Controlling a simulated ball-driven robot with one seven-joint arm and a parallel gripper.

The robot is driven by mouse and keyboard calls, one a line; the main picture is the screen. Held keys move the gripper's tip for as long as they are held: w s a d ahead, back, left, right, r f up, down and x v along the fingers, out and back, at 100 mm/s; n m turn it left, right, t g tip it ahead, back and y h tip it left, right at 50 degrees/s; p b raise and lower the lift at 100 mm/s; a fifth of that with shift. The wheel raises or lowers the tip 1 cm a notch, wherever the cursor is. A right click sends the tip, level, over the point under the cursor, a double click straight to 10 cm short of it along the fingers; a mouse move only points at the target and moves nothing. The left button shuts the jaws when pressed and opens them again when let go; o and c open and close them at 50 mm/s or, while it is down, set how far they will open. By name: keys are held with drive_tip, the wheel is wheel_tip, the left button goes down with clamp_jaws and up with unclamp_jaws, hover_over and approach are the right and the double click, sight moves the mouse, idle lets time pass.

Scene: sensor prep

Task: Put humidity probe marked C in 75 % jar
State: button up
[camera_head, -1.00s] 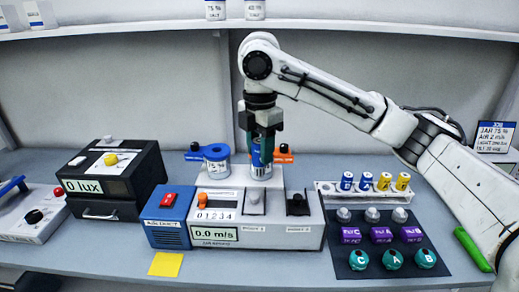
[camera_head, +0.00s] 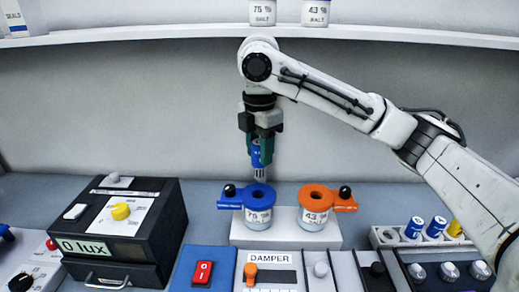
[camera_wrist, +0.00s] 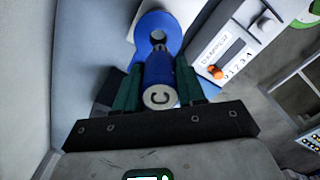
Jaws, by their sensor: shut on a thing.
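My gripper (camera_head: 261,150) is shut on the blue humidity probe (camera_head: 257,152), which hangs upright with its pale slotted tip down. The 75 % jar (camera_head: 258,214) is white, with a blue collar lid (camera_head: 245,197) that has a round hole. The probe tip appears just above this lid and apart from it in the head view.
The 43 % jar (camera_head: 313,216) with an orange lid (camera_head: 331,197) stands close on the right. A damper panel (camera_head: 270,274) lies in front, the black lux box (camera_head: 125,225) at left. A rack (camera_head: 384,234) with blue and yellow probes is at right. A shelf (camera_head: 400,37) runs behind.

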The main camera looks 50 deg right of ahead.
sight(259, 179)
drive_tip(key=shift+w+f, duration=0.2)
drive_tip(key=shift+f, duration=0.05)
wheel_tip(259, 179, down, 4)
drive_tip(key=b, duration=0.4)
drive_tip(key=shift+f+b, duration=0.2)
drive_tip(key=shift+b, duration=0.2)
drive_tip(key=shift+f+p, duration=0.3)
drive_tip(key=shift+p, duration=0.4)
idle(1.1)
drive_tip(key=shift+f+p, duration=0.4)
drive_tip(key=shift+f, duration=1.4)
idle(3.1)
